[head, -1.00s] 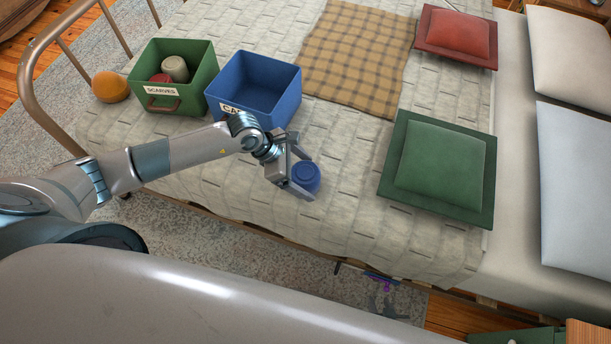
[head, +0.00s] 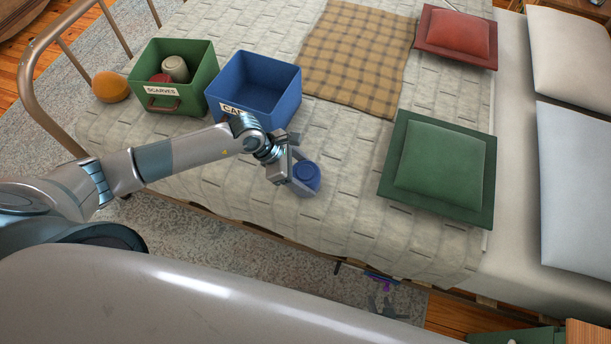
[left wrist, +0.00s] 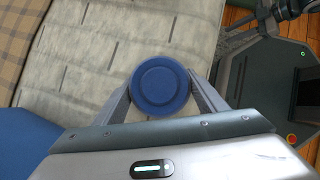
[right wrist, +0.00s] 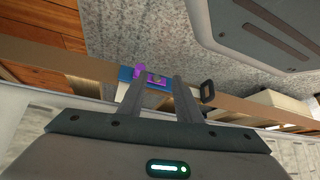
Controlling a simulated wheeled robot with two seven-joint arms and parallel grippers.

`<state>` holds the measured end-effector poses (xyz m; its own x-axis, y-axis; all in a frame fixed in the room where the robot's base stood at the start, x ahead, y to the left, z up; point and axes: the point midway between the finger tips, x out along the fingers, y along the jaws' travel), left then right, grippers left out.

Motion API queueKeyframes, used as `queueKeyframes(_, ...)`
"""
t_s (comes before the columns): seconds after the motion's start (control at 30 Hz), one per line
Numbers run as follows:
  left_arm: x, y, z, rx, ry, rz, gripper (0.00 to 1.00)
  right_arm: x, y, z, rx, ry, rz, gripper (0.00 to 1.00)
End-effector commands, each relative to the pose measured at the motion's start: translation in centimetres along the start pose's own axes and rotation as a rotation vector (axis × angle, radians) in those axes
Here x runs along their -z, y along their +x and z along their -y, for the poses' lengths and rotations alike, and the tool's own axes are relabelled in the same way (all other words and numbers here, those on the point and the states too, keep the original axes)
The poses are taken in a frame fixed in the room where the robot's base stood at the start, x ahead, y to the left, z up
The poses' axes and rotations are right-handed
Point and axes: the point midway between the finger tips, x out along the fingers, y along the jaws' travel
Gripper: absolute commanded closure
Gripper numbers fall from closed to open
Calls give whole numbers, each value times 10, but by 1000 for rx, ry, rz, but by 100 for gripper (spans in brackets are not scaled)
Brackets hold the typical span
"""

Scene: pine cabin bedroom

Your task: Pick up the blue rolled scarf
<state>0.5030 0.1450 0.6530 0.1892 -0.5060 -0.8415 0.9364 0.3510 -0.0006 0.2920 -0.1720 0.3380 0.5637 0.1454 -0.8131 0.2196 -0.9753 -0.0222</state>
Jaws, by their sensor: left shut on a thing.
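The blue rolled scarf (head: 308,175) is a short upright roll near the front edge of the bed, right of the blue bin. My left gripper (head: 300,174) is shut on it, with a finger on each side. In the left wrist view the round top of the scarf (left wrist: 160,87) fills the gap between the fingers (left wrist: 160,95). I cannot tell whether its underside touches the blanket. My right gripper (right wrist: 158,92) is open and empty in the right wrist view, low beside the bed.
A green bin labelled SCARVES (head: 188,103) holds a beige roll (head: 175,68) and a red roll (head: 160,79). An empty-looking blue bin (head: 284,88) stands beside it. An orange ball-like thing (head: 110,87), a green cushion (head: 440,165) and a red cushion (head: 458,34) lie on the bed.

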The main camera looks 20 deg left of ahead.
Motion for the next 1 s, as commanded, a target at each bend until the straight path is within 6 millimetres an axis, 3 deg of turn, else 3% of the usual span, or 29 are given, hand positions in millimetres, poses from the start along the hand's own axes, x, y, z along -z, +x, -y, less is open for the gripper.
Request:
queueKeyframes(0.27,-7,-10,-1,-2,2,2,59,-2,2,0,0,1,8,69)
queueKeyframes(0.47,-22,-33,-1,-2,3,3,59,-8,4,-6,-7,4,48,69)
queueKeyframes(1.0,-39,-86,90,1,4,2,59,-24,7,-16,-20,12,134,69)
